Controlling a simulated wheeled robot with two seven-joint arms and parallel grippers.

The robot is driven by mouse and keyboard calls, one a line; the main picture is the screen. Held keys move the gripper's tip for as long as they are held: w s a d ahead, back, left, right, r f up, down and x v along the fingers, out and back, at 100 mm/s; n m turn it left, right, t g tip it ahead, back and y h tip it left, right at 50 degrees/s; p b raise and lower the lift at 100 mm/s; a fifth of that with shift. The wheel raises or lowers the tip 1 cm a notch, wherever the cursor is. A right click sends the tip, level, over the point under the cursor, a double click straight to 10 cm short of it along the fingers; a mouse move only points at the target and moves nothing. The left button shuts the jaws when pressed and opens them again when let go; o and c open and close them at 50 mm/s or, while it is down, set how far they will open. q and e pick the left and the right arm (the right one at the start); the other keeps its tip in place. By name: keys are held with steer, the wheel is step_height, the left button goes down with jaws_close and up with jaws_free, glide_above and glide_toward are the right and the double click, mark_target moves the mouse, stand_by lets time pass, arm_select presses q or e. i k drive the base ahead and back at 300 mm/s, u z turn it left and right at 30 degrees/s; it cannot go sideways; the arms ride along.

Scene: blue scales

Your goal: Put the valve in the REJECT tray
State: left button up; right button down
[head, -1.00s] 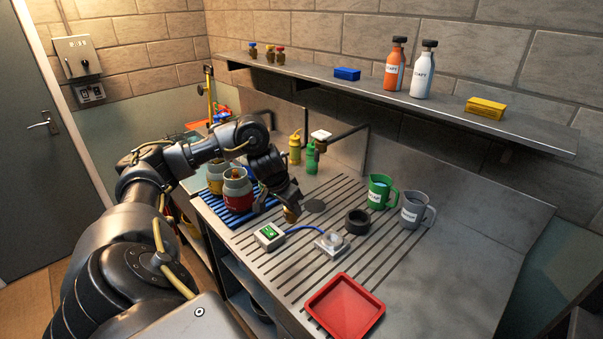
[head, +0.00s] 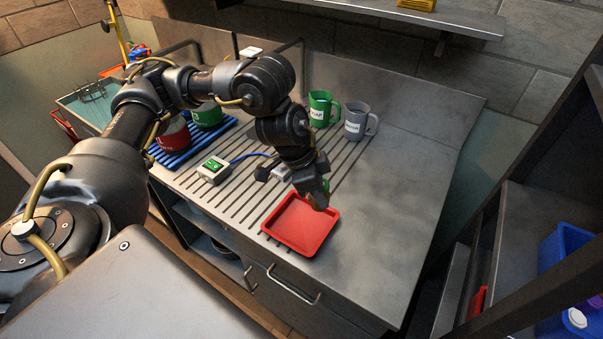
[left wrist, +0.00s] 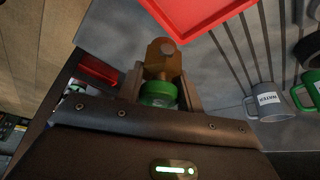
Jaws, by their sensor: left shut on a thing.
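My left gripper (head: 318,200) is above the red tray (head: 298,226) on the steel counter, over its right back part. In the left wrist view the left gripper (left wrist: 164,88) is shut on the valve (left wrist: 163,58), a brass body with a round green part between the fingers. The valve hangs in the air, apart from the tray. The red tray also shows at the top of the left wrist view (left wrist: 195,18); it looks empty. In the head view the valve is mostly hidden by the gripper. No label can be read on the tray. My right gripper is not in view.
A green jug (head: 320,108) and a grey jug (head: 357,122) stand behind the tray. The counter right of the tray is clear. A shelf rack stands at the right.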

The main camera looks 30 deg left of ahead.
mark_target(300, 224)
steer(key=z, duration=0.2)
steer(key=k, duration=0.85)
steer(key=z, duration=0.4)
